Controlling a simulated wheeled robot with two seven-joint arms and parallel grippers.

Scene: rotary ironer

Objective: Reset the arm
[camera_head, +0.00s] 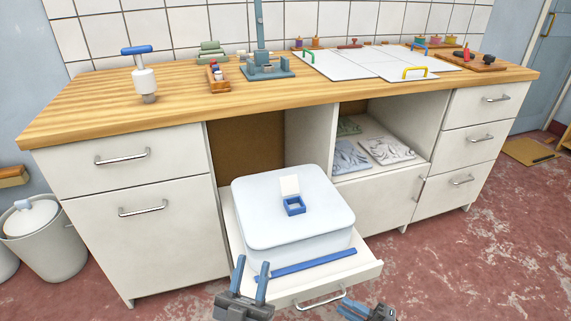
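My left gripper (251,268) is at the bottom of the head view, left of centre. Its two blue fingers point up and stand apart with nothing between them. It is in front of the pulled-out drawer (367,270) and overlaps its left front corner in the picture. My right gripper (352,310) is low at the bottom edge, right of the left one and below the drawer handle (321,299). It is partly cut off, and its finger gap is not clear. I see nothing held by it.
A blue bar (300,264) lies along the drawer front. The wooden counter (110,98) stands behind. Red floor (480,265) is free at right.

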